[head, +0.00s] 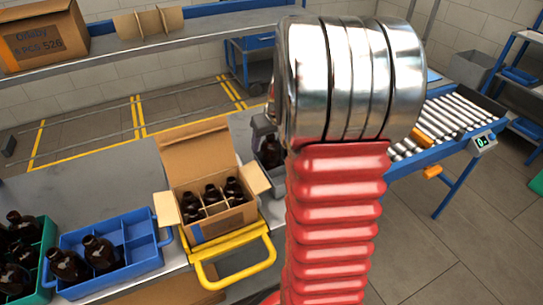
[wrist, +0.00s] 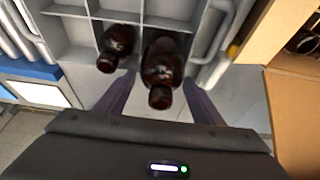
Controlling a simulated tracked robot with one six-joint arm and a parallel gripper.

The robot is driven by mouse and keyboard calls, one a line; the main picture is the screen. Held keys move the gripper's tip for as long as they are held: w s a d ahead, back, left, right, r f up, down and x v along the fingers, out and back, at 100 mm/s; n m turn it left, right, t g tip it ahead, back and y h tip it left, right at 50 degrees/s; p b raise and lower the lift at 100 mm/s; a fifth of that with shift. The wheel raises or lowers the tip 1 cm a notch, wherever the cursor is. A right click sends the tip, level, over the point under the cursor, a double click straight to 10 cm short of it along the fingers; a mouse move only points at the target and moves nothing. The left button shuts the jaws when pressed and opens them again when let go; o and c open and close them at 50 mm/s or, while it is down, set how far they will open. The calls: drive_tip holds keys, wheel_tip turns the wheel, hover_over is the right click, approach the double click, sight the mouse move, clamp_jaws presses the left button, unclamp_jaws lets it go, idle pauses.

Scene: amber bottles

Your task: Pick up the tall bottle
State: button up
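Two dark amber bottles stand in a grey divided crate (wrist: 75,32) in the wrist view. The right one (wrist: 163,62) looks larger and reaches closer to the camera, so it seems the taller. The left, smaller-looking bottle (wrist: 116,45) stands in the neighbouring compartment. My gripper (wrist: 159,82) is open, its two dark fingers apart on either side of the larger bottle's neck end; I cannot tell if they touch it. In the head view my arm hides most of the crate; a dark bottle (head: 270,152) shows beside it, under part of my gripper (head: 262,124).
A cardboard box (head: 240,216) of bottles stands on a yellow-handled tray (head: 208,274) left of my arm. A blue crate (head: 140,252) and a green crate (head: 45,245) hold more bottles. A roller conveyor (head: 455,115) lies right. Cardboard (wrist: 290,95) stands close right of my gripper.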

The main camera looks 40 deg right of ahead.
drive_tip(key=c, duration=1.4)
drive_tip(key=shift+o, duration=0.2)
drive_tip(key=shift+r, duration=0.1)
wheel_tip(320, 180, up, 10)
drive_tip(key=shift+f, duration=0.1)
